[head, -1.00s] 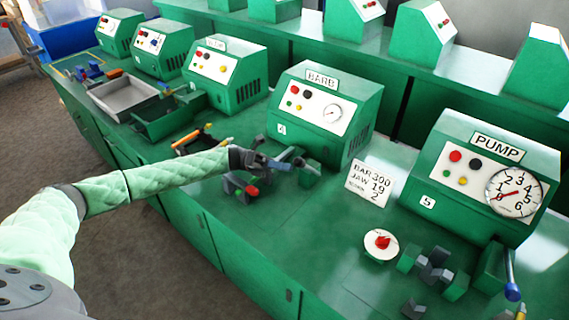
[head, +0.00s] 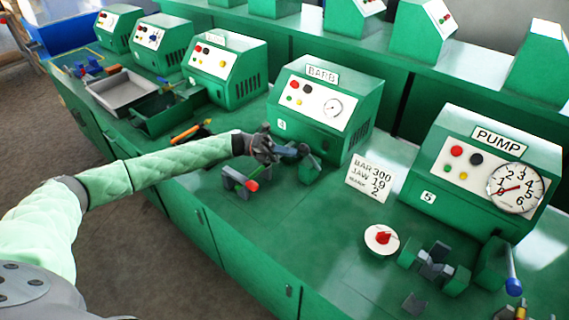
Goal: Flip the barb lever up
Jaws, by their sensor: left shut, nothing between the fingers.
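The green BARB machine (head: 368,103) stands mid-bench with a white panel and dial. In front of it is a low grey fixture (head: 231,178) with a red-tipped lever (head: 252,186), whose red end lies low and points towards the near edge. My left gripper (head: 301,151) is shut and empty. It is just above and behind the red tip in the picture, beside a dark green block (head: 309,168). Whether it touches the fixture or block is unclear, and the gripper hides part of that area. My right gripper is not in view.
A placard (head: 371,183), a white disc with a red knob (head: 382,239) and the PUMP machine (head: 530,150) stand to the right, with a blue-handled lever (head: 512,270). Tools (head: 190,133) and a grey tray (head: 121,92) lie left. The front bench strip is mostly clear.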

